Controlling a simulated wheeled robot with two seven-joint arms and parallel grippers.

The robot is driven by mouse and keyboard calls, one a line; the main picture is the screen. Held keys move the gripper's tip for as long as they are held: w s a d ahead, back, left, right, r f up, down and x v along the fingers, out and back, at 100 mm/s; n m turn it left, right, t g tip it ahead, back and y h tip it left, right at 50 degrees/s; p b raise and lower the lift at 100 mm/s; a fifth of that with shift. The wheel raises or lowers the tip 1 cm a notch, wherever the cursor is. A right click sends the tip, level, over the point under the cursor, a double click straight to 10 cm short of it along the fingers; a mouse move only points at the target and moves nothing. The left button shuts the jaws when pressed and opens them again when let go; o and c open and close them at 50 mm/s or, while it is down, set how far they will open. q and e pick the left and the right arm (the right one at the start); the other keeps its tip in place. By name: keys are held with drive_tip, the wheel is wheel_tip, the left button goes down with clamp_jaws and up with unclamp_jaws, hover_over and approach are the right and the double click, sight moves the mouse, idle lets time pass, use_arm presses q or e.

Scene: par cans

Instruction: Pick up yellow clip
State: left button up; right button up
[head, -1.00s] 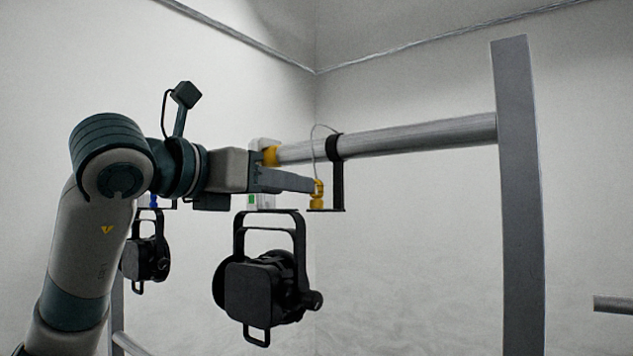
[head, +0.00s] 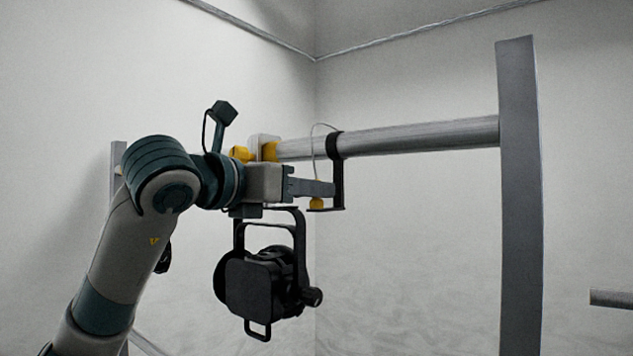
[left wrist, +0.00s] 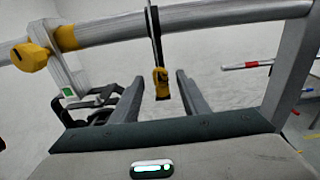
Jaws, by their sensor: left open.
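The yellow clip (head: 317,203) hangs at the lower end of a black bracket (head: 338,180) below the horizontal pipe. In the head view a finger of my left gripper (head: 331,188) covers its upper part. In the left wrist view the yellow clip (left wrist: 161,84) appears between the two open fingers of my left gripper (left wrist: 159,76), with a gap visible on each side. How far the clip reaches between the fingers in depth is hard to tell. My right gripper is not in view.
A grey pipe (head: 420,138) runs above my gripper to an upright post (head: 518,200). A black par can (head: 262,285) hangs just below my left wrist. Yellow knobs (left wrist: 32,56) sit on a clamp on the pipe. A striped rod (left wrist: 250,65) lies at right.

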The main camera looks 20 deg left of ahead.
use_arm(q)
drive_tip(key=shift+p+x, duration=0.7)
drive_tip(key=shift+x, duration=0.9)
